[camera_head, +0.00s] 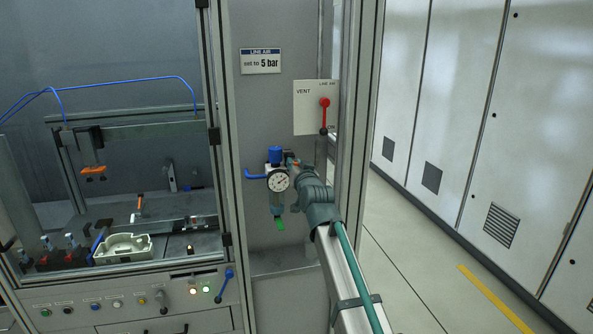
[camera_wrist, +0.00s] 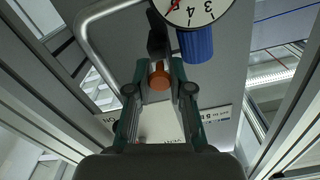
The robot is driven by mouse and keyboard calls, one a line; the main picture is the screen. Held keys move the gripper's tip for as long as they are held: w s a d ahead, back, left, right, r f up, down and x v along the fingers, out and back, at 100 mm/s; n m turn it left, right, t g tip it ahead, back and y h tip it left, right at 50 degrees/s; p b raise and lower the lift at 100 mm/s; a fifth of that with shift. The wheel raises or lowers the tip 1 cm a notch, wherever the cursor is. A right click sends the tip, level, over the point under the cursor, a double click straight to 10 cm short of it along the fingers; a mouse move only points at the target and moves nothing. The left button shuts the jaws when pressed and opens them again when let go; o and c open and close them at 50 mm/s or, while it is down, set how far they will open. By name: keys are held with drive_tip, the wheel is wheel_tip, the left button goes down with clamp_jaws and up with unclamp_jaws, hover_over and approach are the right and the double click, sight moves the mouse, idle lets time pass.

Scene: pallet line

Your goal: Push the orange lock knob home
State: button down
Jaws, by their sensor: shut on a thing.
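The orange lock knob (camera_wrist: 159,79) shows in the wrist view between the two fingertips of my gripper (camera_wrist: 162,70). The jaws are shut on the knob. A dark stem or body lies just beyond it. In the head view my gripper (camera_head: 291,164) is at the air unit, just right of the blue regulator cap (camera_head: 275,154) and above right of the pressure gauge (camera_head: 278,181). My wrist hides most of the knob there. How far the knob is pushed in cannot be told.
The blue cap (camera_wrist: 196,45) is close beside the right finger in the wrist view. A red vent lever (camera_head: 324,115) on a white plate is above right. A cabinet post (camera_head: 357,130) stands right of my arm. A green-tipped bowl (camera_head: 280,223) hangs below the gauge.

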drive_tip(key=shift+w+a, duration=0.15)
drive_tip(key=shift+w, duration=0.35)
drive_tip(key=shift+s+r, duration=0.1)
drive_tip(key=shift+r, duration=0.05)
drive_tip(key=c, duration=1)
unclamp_jaws()
drive_tip(key=shift+s, duration=0.15)
drive_tip(key=v, duration=1.1)
drive_tip(key=shift+s, duration=0.3)
